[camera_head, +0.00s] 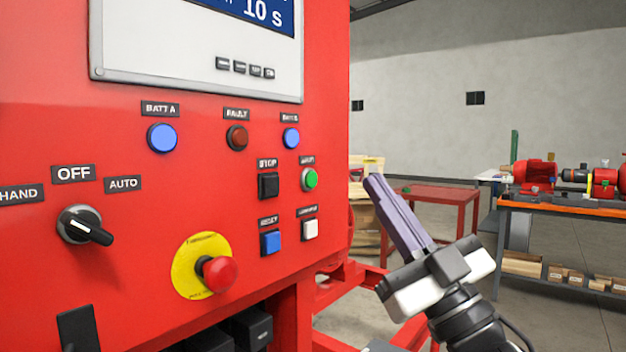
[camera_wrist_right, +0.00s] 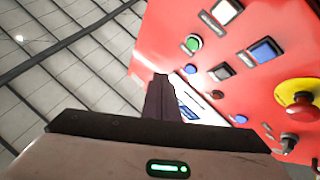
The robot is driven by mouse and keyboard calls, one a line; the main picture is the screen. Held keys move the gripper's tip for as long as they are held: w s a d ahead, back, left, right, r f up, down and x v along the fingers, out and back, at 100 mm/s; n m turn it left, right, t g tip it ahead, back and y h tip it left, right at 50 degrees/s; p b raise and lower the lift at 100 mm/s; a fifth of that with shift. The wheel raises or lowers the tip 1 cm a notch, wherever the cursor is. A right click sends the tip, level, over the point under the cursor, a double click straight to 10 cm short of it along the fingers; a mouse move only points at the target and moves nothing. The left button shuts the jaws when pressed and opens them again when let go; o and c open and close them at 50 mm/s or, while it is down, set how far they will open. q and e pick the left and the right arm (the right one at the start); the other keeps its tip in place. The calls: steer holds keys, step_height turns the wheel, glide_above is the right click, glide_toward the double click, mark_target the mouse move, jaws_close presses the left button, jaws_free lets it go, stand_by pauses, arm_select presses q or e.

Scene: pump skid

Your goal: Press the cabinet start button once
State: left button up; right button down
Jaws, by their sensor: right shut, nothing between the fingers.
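The red cabinet (camera_head: 120,230) fills the left of the head view. Its green round start button (camera_head: 311,179) sits at the panel's right side, beside the black stop button (camera_head: 268,185). The green button also shows in the right wrist view (camera_wrist_right: 193,43). My right gripper (camera_head: 378,187) is shut and empty, its fingers pointing up and left. In the head view its tips appear to the right of the green button, apart from it; the depth gap is hard to judge. In the right wrist view the fingers (camera_wrist_right: 162,95) point toward the panel. My left gripper is not in view.
A red emergency stop (camera_head: 219,273) on a yellow plate, a blue button (camera_head: 271,242), a white button (camera_head: 311,229) and a rotary selector (camera_head: 85,226) share the panel. A workbench (camera_head: 560,208) and a red table (camera_head: 436,193) stand behind at right.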

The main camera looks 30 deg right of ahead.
mark_target(310, 180)
steer(key=w+a, duration=0.2)
steer(key=w, duration=0.4)
steer(key=shift+w+a+y, duration=0.3)
steer(key=shift+w+a, duration=0.1)
stand_by(1.2)
steer(key=shift+w, duration=0.1)
stand_by(0.4)
steer(key=shift+w+a, duration=0.15)
steer(key=shift+w, duration=0.15)
